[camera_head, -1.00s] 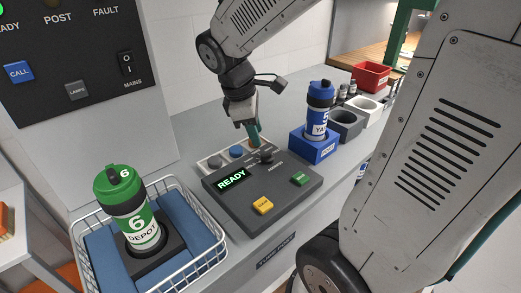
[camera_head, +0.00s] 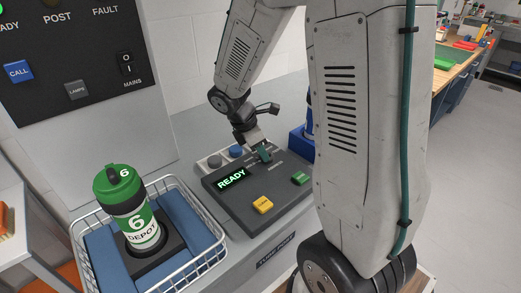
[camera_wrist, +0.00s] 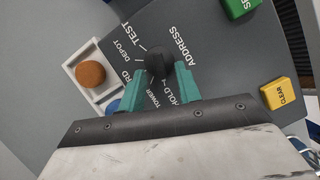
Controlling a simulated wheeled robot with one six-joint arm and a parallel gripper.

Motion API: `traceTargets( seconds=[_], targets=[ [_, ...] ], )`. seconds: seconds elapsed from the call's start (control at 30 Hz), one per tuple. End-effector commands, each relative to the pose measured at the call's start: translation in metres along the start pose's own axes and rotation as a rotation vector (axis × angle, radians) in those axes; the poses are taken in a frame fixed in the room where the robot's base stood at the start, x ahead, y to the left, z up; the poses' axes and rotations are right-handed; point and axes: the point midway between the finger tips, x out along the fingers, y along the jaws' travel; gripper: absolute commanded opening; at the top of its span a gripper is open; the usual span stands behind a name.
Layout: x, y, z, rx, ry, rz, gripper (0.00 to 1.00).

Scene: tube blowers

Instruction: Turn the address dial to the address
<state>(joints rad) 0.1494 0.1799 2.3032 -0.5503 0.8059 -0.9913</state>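The address dial (camera_wrist: 160,60) is a dark knob on the grey console (camera_head: 237,203), with white labels around it: TEST, DEPOT, one ending in RD, TOWER, HOLD and ADDRESS. I cannot tell which label it points at. My gripper (camera_wrist: 159,72) is low over the dial, its teal fingers on either side of the knob with gaps visible, so it looks open. In the head view my gripper (camera_head: 263,155) hides the dial. The console display (camera_head: 231,178) reads READY. A green carrier (camera_head: 140,225) marked 6 DEPOT stands upright in a wire basket (camera_head: 197,262).
The console has a yellow CLEAR button (camera_head: 263,205) and a green button (camera_head: 300,178). A blue holder (camera_head: 298,145) is partly hidden by my arm.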

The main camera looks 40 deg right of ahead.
Motion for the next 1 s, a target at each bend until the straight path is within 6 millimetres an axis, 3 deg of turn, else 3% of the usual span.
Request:
traceTargets(
  seconds=[0.27, 0.4, 0.73, 1.0],
  targets=[
    [0.0022, -0.0002, 0.0003, 0.001, 0.000, -0.001, 0.34],
    [0.0021, -0.0002, 0.0003, 0.001, 0.000, 0.000, 0.00],
    [0.0019, 0.0007, 0.0002, 0.021, 0.000, -0.008, 0.00],
    [0.0018, 0.0039, 0.0007, 0.144, 0.000, -0.059, 0.00]
  ],
)
